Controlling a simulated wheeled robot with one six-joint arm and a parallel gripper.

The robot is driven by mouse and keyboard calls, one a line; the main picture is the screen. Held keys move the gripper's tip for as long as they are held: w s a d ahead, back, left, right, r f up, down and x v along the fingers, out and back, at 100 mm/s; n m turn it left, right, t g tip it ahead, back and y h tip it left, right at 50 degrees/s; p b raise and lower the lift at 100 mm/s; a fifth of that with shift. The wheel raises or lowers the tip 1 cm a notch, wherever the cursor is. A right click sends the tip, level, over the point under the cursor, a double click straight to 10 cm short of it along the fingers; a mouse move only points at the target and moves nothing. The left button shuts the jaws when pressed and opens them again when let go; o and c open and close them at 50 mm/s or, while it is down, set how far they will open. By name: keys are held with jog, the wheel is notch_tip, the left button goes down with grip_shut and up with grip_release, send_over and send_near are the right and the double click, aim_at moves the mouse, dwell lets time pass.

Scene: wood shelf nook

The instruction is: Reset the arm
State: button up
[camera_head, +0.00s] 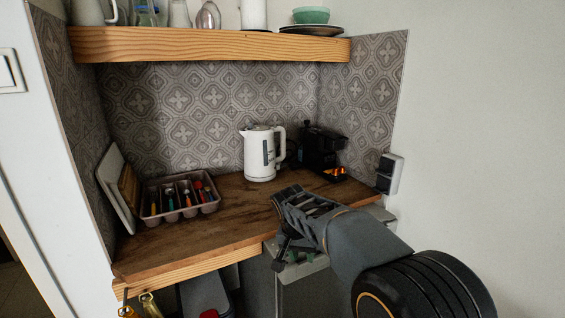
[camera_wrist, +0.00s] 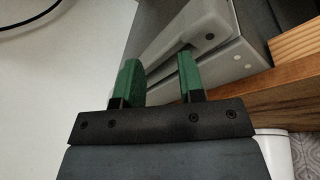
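My arm reaches in from the lower right of the head view. Its wrist end (camera_head: 300,208) is over the front edge of the wooden counter (camera_head: 215,215), right of the middle. In the wrist view my gripper (camera_wrist: 158,70) shows two green fingers standing apart with a clear gap. I see nothing held between them. Behind the fingers is a pale grey appliance (camera_wrist: 215,62) with a handle-like bar. The fingers are hard to make out in the head view.
A white kettle (camera_head: 259,155) and a black coffee machine (camera_head: 322,148) stand at the back. A cutlery tray (camera_head: 181,210) sits at the left. A wooden shelf (camera_head: 205,45) with dishes hangs above. A pale unit (camera_head: 305,268) is below the counter. The counter's middle is clear.

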jog(key=s+d+r+n+y+p, duration=0.1)
jog(key=s+d+r+p, duration=0.2)
jog(key=s, duration=0.4)
jog(key=s+d+r+n+t+p, duration=0.1)
jog(key=s+d+r+p, duration=0.3)
jog(key=s, duration=0.2)
jog(key=s+d+r+n+t+y+p, duration=0.1)
jog(key=s+d+r+p, duration=0.2)
jog(key=s, duration=0.4)
jog(key=shift+s+d+r+n+y+p, duration=0.3)
jog(key=shift+r+n+p, duration=0.15)
jog(key=shift+p, duration=0.3)
